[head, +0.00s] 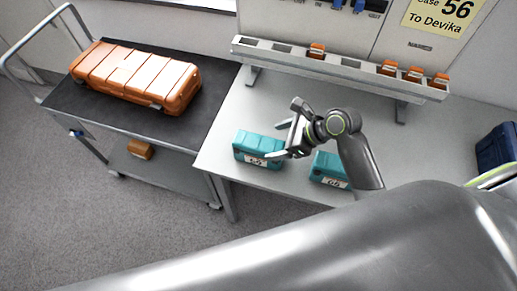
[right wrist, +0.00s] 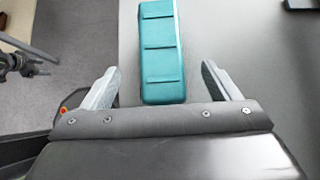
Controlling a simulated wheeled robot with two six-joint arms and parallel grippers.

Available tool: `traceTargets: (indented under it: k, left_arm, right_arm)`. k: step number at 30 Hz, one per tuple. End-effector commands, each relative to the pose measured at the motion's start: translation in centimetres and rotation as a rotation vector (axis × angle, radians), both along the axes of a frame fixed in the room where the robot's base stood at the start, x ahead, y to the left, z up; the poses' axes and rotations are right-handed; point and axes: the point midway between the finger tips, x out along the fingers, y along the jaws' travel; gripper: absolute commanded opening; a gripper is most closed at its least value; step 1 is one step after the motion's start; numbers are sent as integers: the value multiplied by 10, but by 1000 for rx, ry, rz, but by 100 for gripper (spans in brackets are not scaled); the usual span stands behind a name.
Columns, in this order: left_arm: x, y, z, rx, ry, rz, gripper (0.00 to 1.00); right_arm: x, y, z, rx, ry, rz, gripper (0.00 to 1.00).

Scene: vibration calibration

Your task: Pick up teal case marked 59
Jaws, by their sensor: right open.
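Two teal cases stand near the front edge of the table. The left teal case (head: 258,148) and the right teal case (head: 330,170) each have a white label with a number on the front, too small to read surely. My right gripper (head: 279,140) is open and empty by the right end of the left case. In the right wrist view a teal case (right wrist: 162,52) lies lengthwise between the two spread fingers, with gaps on both sides. I cannot tell how far above it the fingers are. My left gripper is not in view.
A grey rack (head: 340,68) with several small orange pieces runs along the back of the table (head: 425,150). A navy case (head: 496,147) is at the far right. A large orange case (head: 135,75) lies on a cart at left. The table's middle right is clear.

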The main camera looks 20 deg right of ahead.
Motion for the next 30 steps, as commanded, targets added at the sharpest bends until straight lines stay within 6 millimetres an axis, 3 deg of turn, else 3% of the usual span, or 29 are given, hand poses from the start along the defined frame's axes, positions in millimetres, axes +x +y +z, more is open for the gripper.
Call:
traceTargets:
  k: [19,28,30]
  left_arm:
    - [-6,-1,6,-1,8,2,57]
    - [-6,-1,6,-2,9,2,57]
    - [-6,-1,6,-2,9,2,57]
  right_arm:
    - [25,36,-47,1,1,0,83]
    - [26,38,-51,-2,-1,0,83]
    - [26,38,-51,-2,-1,0,76]
